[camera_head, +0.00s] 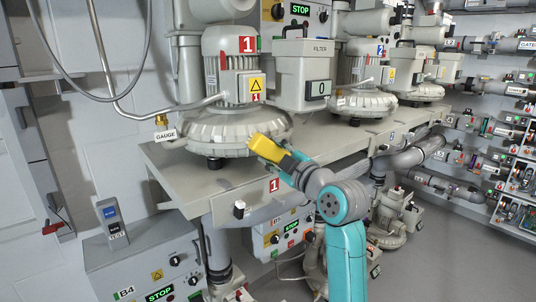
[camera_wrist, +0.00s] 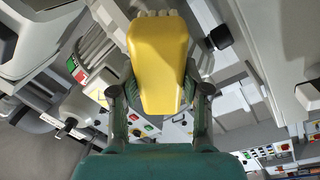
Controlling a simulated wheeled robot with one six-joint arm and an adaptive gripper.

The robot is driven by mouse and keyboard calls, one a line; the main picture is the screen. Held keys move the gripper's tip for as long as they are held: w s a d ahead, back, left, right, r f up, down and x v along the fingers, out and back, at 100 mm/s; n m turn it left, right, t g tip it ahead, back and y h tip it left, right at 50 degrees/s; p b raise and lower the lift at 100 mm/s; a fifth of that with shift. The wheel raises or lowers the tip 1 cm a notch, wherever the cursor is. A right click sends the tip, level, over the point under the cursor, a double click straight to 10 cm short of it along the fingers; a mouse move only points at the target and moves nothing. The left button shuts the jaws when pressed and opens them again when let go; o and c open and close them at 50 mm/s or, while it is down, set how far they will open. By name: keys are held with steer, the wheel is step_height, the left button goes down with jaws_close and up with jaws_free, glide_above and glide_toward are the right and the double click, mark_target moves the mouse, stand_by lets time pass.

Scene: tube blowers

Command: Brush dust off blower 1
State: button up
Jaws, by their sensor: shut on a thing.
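Blower 1 (camera_head: 215,133) stands on the grey bench at left of centre in the head view. It has a ribbed round housing below a motor with a red "1" plate and a yellow warning label. My gripper (camera_head: 288,165) is at the front right of the housing, over the bench edge. It is shut on a yellow brush (camera_head: 266,148), whose far end overlaps the housing's edge in the picture; I cannot tell if they touch. In the wrist view the brush (camera_wrist: 158,60) lies between the two fingers of my gripper (camera_wrist: 160,92), with pale bristle tufts at its far end.
A grey filter box (camera_head: 303,75) stands right of blower 1, with blower 2 (camera_head: 358,103) beyond. The bench (camera_head: 225,180) has a red "1" plate on its front. A brass gauge fitting (camera_head: 162,121) is at the left. Control boxes (camera_head: 140,262) sit below. Grey floor (camera_head: 440,245) is open at right.

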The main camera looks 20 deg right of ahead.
steer(key=shift+w+d, duration=0.15)
steer(key=shift+d, duration=0.6)
steer(key=shift+w+d, duration=0.1)
steer(key=shift+d, duration=0.6)
steer(key=shift+r, duration=0.75)
steer(key=shift+s+a, duration=0.15)
steer(key=shift+a, duration=1.25)
steer(key=shift+s+a, duration=0.2)
steer(key=shift+a, duration=1.25)
steer(key=shift+s+a, duration=0.15)
steer(key=shift+a, duration=1.25)
steer(key=shift+w+r, duration=0.1)
steer(key=shift+r, duration=0.6)
steer(key=shift+c, duration=0.4)
steer(key=shift+w+d, duration=0.15)
steer(key=shift+d, duration=1.3)
steer(key=shift+w+d, duration=0.15)
steer(key=shift+d, duration=1.25)
steer(key=shift+w+d, duration=0.15)
steer(key=shift+d, duration=1.3)
steer(key=shift+s, duration=0.1)
steer(key=shift+a+r+v, duration=0.1)
steer(key=shift+a+v, duration=0.05)
steer(key=shift+v, duration=1.3)
steer(key=shift+a+r+v, duration=0.15)
steer(key=shift+a+v, duration=0.05)
steer(key=shift+v, duration=1.25)
steer(key=shift+s, duration=0.2)
